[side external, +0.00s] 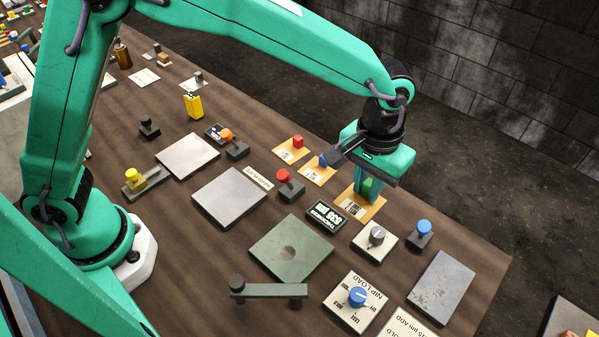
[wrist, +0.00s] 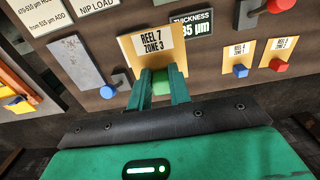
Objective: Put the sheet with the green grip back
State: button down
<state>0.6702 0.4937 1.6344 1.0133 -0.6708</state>
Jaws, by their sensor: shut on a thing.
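My gripper (side external: 367,193) is shut on the green grip (wrist: 160,84) of a tan sheet labelled REEL 7 ZONE 3 (wrist: 153,43). In the wrist view the grip sits between my two fingers (wrist: 160,92). In the side view the sheet (side external: 376,209) lies flat under my gripper, low over the table beside the thickness display (side external: 325,217). I cannot tell whether it touches the table. The gripper partly hides it. Two similar sheets, one with a blue grip (side external: 322,160) and one with a red grip (side external: 297,142), lie to its left.
A red-knobbed lever (side external: 288,183), a grey-knob dial (side external: 376,235), the blue NIP LOAD dial (side external: 357,297) and a blue-knobbed post (side external: 422,231) stand nearby. Bare metal plates (side external: 292,248) lie in front. The table's far edge is just behind the gripper.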

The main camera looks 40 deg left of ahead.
jog(key=w+a+f, duration=0.2)
jog(key=w, duration=0.1)
jog(key=w+a+f, duration=0.2)
jog(key=w, duration=0.1)
jog(key=w+a+f, duration=0.2)
jog(key=w+f, duration=0.1)
jog(key=w, duration=0.1)
jog(key=shift+a, duration=0.2)
jog(key=shift+f, duration=0.1)
jog(key=shift+f, duration=1.9)
jog(key=shift+f, duration=0.15)
jog(key=c, duration=1.3)
grip_release()
